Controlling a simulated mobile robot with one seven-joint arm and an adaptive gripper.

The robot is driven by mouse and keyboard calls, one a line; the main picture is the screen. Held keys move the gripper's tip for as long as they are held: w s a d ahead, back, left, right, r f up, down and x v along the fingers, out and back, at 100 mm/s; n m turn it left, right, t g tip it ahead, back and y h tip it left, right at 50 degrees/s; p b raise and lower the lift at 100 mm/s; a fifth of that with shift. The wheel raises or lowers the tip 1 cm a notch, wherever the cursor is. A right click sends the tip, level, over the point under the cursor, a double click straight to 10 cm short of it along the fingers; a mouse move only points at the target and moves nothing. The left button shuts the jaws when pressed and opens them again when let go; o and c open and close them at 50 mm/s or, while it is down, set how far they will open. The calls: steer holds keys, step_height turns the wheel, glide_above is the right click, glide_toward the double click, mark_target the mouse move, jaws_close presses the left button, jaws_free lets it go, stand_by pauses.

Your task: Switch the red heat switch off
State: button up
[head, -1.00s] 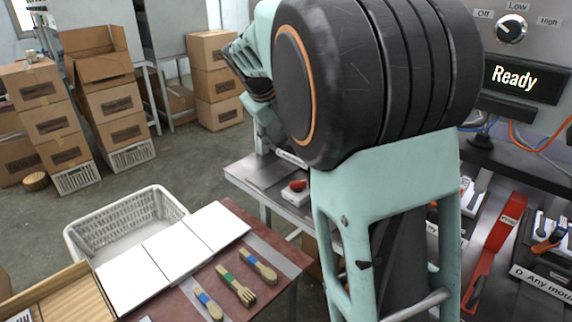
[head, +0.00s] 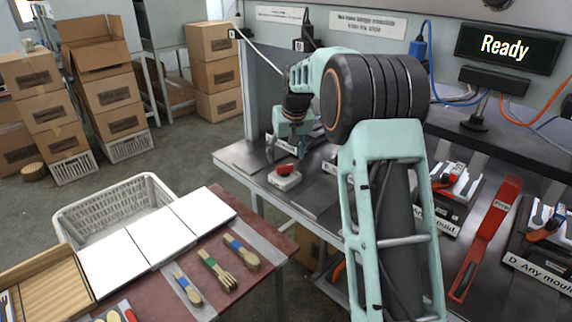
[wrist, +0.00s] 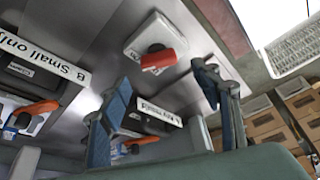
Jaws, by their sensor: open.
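The red switch (head: 284,169) sits on a small white base (head: 285,181) near the left end of the metal bench. In the wrist view the red switch (wrist: 159,60) is a red lever on its white box (wrist: 146,38), just beyond my fingertips. My gripper (head: 287,150) is open and empty, pointing down just above and behind the switch in the head view. In the wrist view my gripper (wrist: 162,82) has its two blue-grey fingers apart, with the red lever between their directions. I cannot tell whether a finger touches it.
A display (head: 508,45) reads "Ready".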

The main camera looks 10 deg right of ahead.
mark_target(285, 165)
steer(key=x, duration=0.5)
steer(key=c, duration=1.2)
steer(key=shift+o, duration=0.2)
